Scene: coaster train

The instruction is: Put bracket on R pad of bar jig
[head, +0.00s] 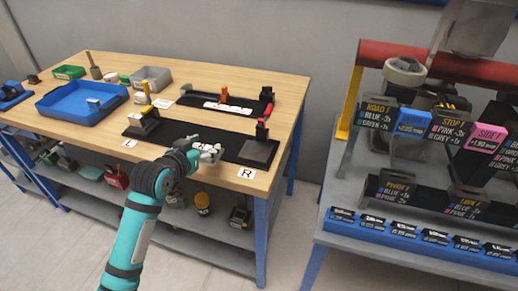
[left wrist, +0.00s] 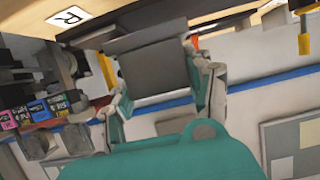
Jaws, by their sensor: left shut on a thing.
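The bar jig (head: 190,137) is a long black base along the table's front edge. My left gripper (head: 210,152) is over the front of the jig, left of the R pad. In the left wrist view it (left wrist: 163,92) is shut on a dark grey blocky bracket (left wrist: 155,72), one finger on each side. In the head view the bracket is mostly hidden or too small to make out. I cannot tell whether it touches the jig. My right gripper is not in view.
The jig's left end has a grey block (head: 143,125) with a yellow clamp. A second black fixture (head: 225,103) with an orange clamp lies behind. A blue tray (head: 82,103) and small bins stand at the left. A grey rack (head: 420,210) stands right, past a floor gap.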

